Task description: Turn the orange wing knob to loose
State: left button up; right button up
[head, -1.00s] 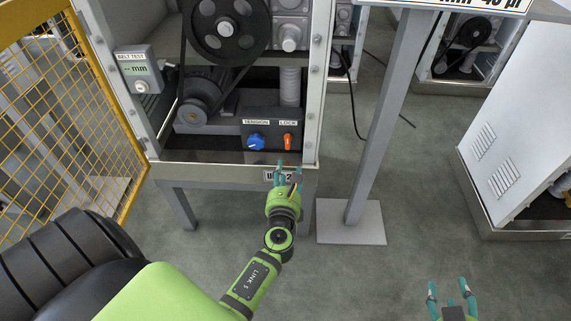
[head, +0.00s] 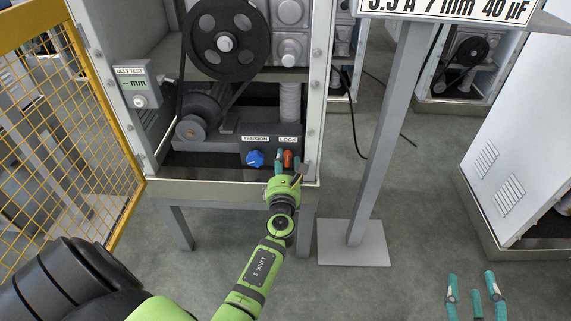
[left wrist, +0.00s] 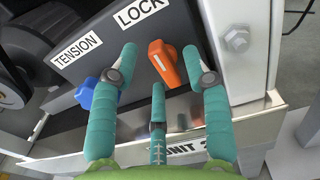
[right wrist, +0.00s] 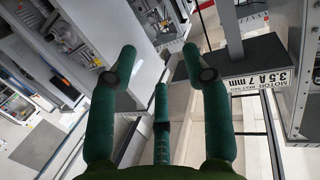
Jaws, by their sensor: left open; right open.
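The orange wing knob (left wrist: 164,64) sits under the LOCK label on the dark panel, its wing slightly tilted in the left wrist view. It also shows in the head view (head: 288,158). My left gripper (left wrist: 160,65) is open, with its teal fingers on either side of the knob and a third finger below it. I cannot tell whether any finger touches it. In the head view the left gripper (head: 287,166) is at the panel's right end. My right gripper (head: 474,288) is open and empty, low at the right, far from the knob.
A blue knob (head: 255,158) under the TENSION label sits just left of the orange one. The cabinet's right post (left wrist: 238,45) stands close to my left fingers. A signpost (head: 385,130) with a base plate is right of the cabinet. A yellow mesh fence (head: 70,110) is at left.

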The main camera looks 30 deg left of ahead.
pick_arm(q)
grip_shut()
